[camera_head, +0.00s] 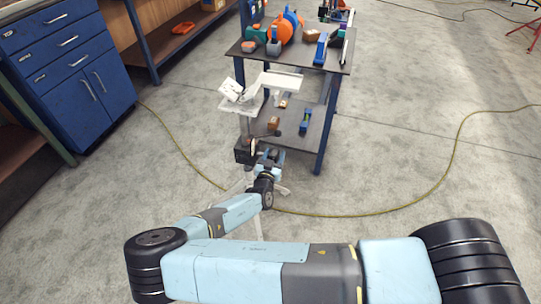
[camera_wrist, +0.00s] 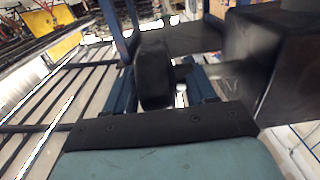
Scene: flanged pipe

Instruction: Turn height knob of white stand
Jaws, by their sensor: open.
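The white stand (camera_head: 241,105) is upright on the floor in front of the workbench, with a white top and legs spreading below. A dark block (camera_head: 242,155) sits on its post; in the wrist view this block (camera_wrist: 280,68) fills the right side. The black height knob (camera_wrist: 154,72) sticks out from the block on a short metal shaft (camera_wrist: 220,70). My gripper (camera_head: 264,155) is beside the block. In the wrist view the open blue fingers of my gripper (camera_wrist: 162,92) lie on either side of the knob. Contact cannot be told.
A dark-topped workbench (camera_head: 250,50) with tools and an orange machine stands behind the stand. A blue drawer cabinet (camera_head: 62,75) is at the left. A yellow cable (camera_head: 400,205) lies across the floor.

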